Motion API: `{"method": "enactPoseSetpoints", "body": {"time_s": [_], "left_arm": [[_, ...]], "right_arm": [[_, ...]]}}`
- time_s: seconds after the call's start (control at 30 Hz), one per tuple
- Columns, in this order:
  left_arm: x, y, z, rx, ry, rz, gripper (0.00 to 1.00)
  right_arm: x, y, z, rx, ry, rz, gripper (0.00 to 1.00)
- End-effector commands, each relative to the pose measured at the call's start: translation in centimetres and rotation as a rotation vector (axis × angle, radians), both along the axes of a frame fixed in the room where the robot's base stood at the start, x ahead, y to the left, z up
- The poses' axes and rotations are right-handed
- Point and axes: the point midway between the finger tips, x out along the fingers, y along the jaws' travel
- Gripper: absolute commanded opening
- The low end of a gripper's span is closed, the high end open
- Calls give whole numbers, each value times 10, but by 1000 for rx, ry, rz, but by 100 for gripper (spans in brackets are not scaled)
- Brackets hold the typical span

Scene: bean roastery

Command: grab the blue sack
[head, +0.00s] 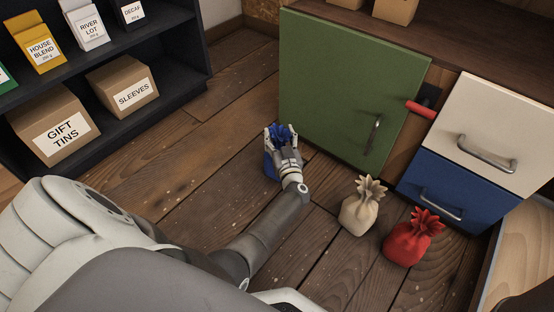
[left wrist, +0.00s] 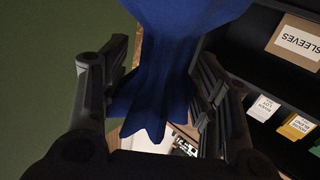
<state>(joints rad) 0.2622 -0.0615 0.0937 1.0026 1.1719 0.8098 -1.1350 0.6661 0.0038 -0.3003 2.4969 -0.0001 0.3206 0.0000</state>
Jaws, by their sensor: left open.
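The blue sack (head: 271,168) stands on the wooden floor in front of the green cabinet door, mostly hidden behind my left gripper (head: 282,135) in the head view. In the left wrist view the blue sack (left wrist: 175,60) fills the upper middle, its gathered ruffled top hanging between the fingers of my left gripper (left wrist: 163,95). The fingers are open, one on each side of the sack's neck. A gap shows on the left side; on the right the finger looks close to the cloth, and I cannot tell whether it touches. My right gripper is not in view.
A cream sack (head: 360,208) and a red sack (head: 411,240) stand on the floor to the right. The green cabinet door (head: 345,85) is close behind the blue sack. Blue and white drawers (head: 443,190) are at right. A dark shelf (head: 190,75) with boxes stands at left.

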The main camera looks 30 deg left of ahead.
Motion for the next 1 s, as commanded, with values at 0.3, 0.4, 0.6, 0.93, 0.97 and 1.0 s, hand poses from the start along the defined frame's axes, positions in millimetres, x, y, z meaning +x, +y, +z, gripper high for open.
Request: {"method": "enactPoseSetpoints", "body": {"time_s": [0.3, 0.4, 0.6, 0.93, 0.97, 1.0], "left_arm": [[0, 0, 0, 0, 0, 0, 28], [0, 0, 0, 0, 0, 0, 15], [0, 0, 0, 0, 0, 0, 0], [1, 0, 4, 4, -6, 0, 0], [1, 0, 4, 4, -6, 0, 0], [1, 0, 4, 4, -6, 0, 0]], "right_arm": [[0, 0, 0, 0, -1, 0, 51], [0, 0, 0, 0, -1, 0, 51], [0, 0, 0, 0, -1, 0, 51], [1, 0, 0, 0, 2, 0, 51], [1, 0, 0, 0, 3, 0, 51], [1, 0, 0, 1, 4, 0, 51]]}}
